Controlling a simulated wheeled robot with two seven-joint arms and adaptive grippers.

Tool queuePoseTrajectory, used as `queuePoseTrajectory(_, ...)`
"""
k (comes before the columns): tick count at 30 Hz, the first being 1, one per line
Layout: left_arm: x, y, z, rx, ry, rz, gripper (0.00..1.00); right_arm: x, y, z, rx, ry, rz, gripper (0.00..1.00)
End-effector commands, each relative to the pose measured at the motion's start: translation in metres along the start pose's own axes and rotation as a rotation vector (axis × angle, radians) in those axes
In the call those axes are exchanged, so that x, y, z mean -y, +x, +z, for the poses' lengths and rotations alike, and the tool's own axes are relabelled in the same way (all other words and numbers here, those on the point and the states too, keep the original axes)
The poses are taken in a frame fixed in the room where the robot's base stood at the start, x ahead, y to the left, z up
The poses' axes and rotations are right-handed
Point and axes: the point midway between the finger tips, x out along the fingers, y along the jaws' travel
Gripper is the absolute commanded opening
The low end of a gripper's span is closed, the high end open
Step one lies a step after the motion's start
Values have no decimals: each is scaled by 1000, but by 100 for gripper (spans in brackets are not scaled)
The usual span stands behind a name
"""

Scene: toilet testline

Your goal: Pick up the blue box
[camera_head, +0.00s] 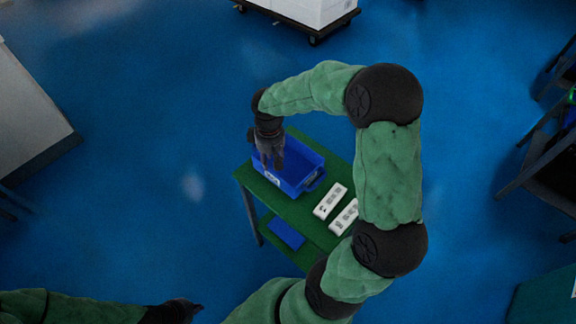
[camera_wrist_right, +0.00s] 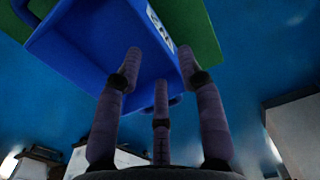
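The blue box (camera_head: 304,168) is an open, empty-looking bin on the far left part of a green table. My right gripper (camera_head: 270,160) hangs over its left side, fingers pointing down. A white label (camera_wrist_right: 160,32) shows on the box's side. I cannot tell whether a finger touches the box. My left gripper (camera_head: 188,308) is at the bottom left, away from the table; its fingers are too small and dark to read.
Two white items (camera_head: 330,201) lie on the green table (camera_head: 300,210) beside the box. A blue object (camera_head: 286,232) lies on the lower shelf. A white load on a cart (camera_head: 310,12) stands at the back, a grey cabinet (camera_head: 30,110) at left, dark chairs (camera_head: 545,165) at right.

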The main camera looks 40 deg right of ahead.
Motion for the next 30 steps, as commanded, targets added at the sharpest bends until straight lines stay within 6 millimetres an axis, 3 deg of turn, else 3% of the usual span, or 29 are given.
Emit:
queuePoseTrajectory(5,1,4,-1,-1,0,0,0,-5,6,2,6,2,9,39)
queuePoseTrajectory(12,5,14,-1,-1,0,0,0,-4,41,2,6,2,8,39)
queuePoseTrajectory(20,7,19,-1,-1,0,0,0,-4,59,1,4,1,8,39)
queuePoseTrajectory(30,13,36,-2,-1,0,0,0,-3,102,0,5,2,7,39)
